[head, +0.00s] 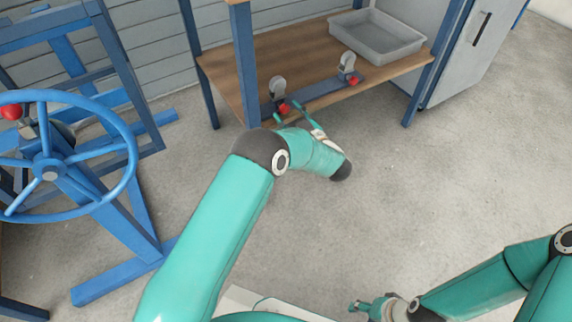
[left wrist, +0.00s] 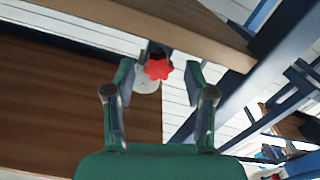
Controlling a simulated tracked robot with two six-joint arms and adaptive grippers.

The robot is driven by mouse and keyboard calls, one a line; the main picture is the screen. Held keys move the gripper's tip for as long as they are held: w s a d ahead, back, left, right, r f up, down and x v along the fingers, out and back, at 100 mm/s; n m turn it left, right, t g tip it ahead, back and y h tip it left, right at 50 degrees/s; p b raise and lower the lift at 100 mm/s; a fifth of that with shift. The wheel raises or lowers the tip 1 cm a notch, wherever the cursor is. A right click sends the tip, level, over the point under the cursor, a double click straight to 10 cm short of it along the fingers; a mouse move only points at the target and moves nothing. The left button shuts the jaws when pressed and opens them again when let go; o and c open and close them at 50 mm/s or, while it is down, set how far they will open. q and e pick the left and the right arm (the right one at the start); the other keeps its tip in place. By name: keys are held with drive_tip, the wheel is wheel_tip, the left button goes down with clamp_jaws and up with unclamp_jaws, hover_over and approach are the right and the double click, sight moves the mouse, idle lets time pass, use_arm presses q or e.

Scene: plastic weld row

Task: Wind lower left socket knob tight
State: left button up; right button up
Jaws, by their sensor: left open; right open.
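The lower left socket knob is a red lobed knob (head: 284,108) on the left end of a blue bar (head: 318,91) at the front edge of the lower wooden shelf. In the left wrist view the red knob (left wrist: 158,68) shows between the fingertips, in front of a pale round socket part (left wrist: 147,86). My left gripper (head: 287,110) is open around or just before the knob; I cannot tell whether the fingers touch it. Its two fingers also show in the left wrist view (left wrist: 160,82). My right gripper (head: 364,305) is open and empty low at the bottom of the head view.
A second red knob (head: 354,80) with its grey socket sits at the bar's right end. A grey tray (head: 377,36) stands on the wooden shelf (head: 300,50). Blue posts frame the shelf. A blue handwheel (head: 50,160) stands at left. The floor at centre right is clear.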

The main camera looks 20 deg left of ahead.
use_arm(q)
drive_tip(key=s+d+m+p, duration=0.3)
drive_tip(key=s+d+p, duration=0.3)
drive_tip(key=s+d, duration=0.55)
wheel_tip(320, 180, up, 6)
drive_tip(key=w+a+m+h+p, duration=0.2)
drive_tip(key=m+h+p, duration=0.5)
drive_tip(key=p, duration=1)
drive_tip(key=s+r+g+h+p, duration=0.3)
drive_tip(key=s+r+h+p, duration=0.1)
drive_tip(key=s+p, duration=0.4)
drive_tip(key=s+r+m+g+h+p, duration=0.1)
drive_tip(key=s+r+g+h+p, duration=0.3)
drive_tip(key=s+p, duration=0.4)
drive_tip(key=shift+s+d+r+h+p, duration=0.35)
drive_tip(key=shift+s+r+h, duration=0.45)
drive_tip(key=shift+s, duration=1.25)
drive_tip(key=shift+a+f, duration=0.1)
drive_tip(key=shift+f, duration=0.05)
